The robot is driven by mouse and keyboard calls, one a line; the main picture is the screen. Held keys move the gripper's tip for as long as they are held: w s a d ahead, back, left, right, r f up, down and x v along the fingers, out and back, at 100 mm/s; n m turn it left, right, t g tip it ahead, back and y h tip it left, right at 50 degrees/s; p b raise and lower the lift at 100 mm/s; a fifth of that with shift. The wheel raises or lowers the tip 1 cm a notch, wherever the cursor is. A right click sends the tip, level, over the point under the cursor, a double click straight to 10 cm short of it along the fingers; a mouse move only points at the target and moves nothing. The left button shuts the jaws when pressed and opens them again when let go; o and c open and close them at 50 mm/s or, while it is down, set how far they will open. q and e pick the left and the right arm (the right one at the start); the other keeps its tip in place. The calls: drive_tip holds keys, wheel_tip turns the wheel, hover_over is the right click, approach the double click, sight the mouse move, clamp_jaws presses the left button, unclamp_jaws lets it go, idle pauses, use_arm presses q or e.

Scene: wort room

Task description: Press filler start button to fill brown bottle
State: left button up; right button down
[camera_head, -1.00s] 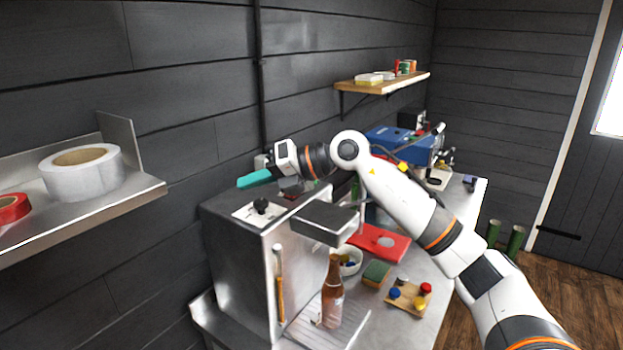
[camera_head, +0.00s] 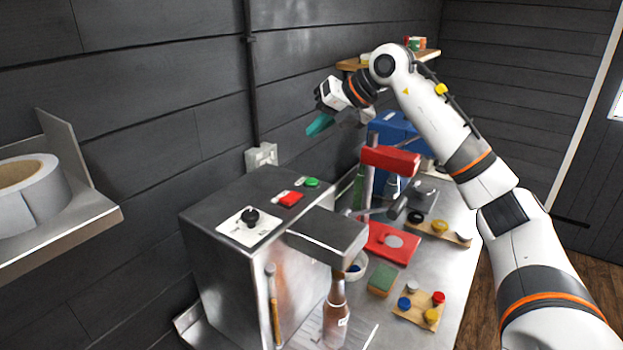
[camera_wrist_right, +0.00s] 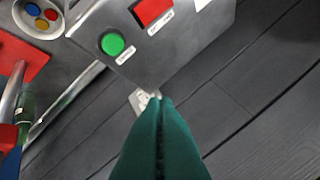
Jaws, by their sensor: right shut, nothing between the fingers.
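The filler (camera_head: 230,240) is a steel box against the wall with a black knob on top. Its green button (camera_head: 312,182) and red button (camera_head: 290,199) sit near the back of the top face. The green button also shows in the right wrist view (camera_wrist_right: 112,44), with a small label beside it too small to read. The brown bottle (camera_head: 336,312) stands upright under the filler's overhanging head (camera_head: 328,236). My right gripper (camera_head: 318,125), with teal fingers, is shut and empty, raised above and behind the green button, apart from it. My left gripper is not in view.
A red press (camera_head: 390,160) and a blue machine (camera_head: 400,130) stand beyond the filler. A wall socket (camera_head: 261,156) is behind it. A red mat (camera_head: 392,243), a sponge (camera_head: 382,279) and a cap tray (camera_head: 420,311) lie on the bench. A shelf with tape (camera_head: 30,190) is at left.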

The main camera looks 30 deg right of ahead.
drive_tip(key=b, duration=0.4)
hover_over(318, 182)
wheel_tip(318, 182, down, 4)
drive_tip(key=shift+a+f, duration=0.15)
wheel_tip(318, 182, down, 4)
drive_tip(key=b, duration=0.3)
drive_tip(key=shift+f, duration=0.15)
drive_tip(key=shift+f+b, duration=0.3)
drive_tip(key=shift+f, duration=0.05)
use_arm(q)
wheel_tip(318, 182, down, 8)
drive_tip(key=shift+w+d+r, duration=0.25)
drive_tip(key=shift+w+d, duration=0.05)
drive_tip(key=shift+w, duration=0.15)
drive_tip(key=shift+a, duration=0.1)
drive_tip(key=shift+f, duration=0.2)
use_arm(e)
drive_tip(key=shift+f, duration=0.35)
